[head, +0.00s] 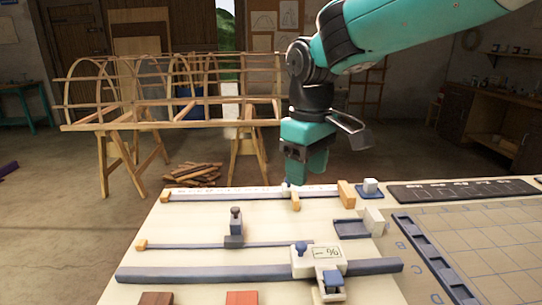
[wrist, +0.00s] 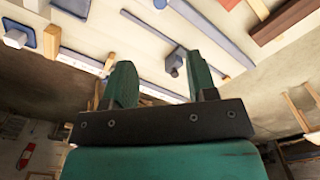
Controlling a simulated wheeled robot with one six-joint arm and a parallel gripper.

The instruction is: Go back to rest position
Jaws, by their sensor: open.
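My gripper (head: 306,178) hangs above the far edge of the pale workbench (head: 190,220) in the head view, at the end of my teal arm. In the wrist view its two teal fingers (wrist: 160,82) stand apart with nothing between them, so it is open and empty. In the head view the fingers overlap the line of sight to a long white ruler (head: 240,192) with wooden blocks. I cannot tell exactly how high the fingertips are above it.
A calliper-like gauge (head: 318,259) lies on a grey bar (head: 190,272) at the bench front. A slim rod with a grey slider (head: 234,230) lies behind it. A gridded board (head: 480,240) is at right. A wooden lath frame (head: 170,85) stands on trestles behind, left.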

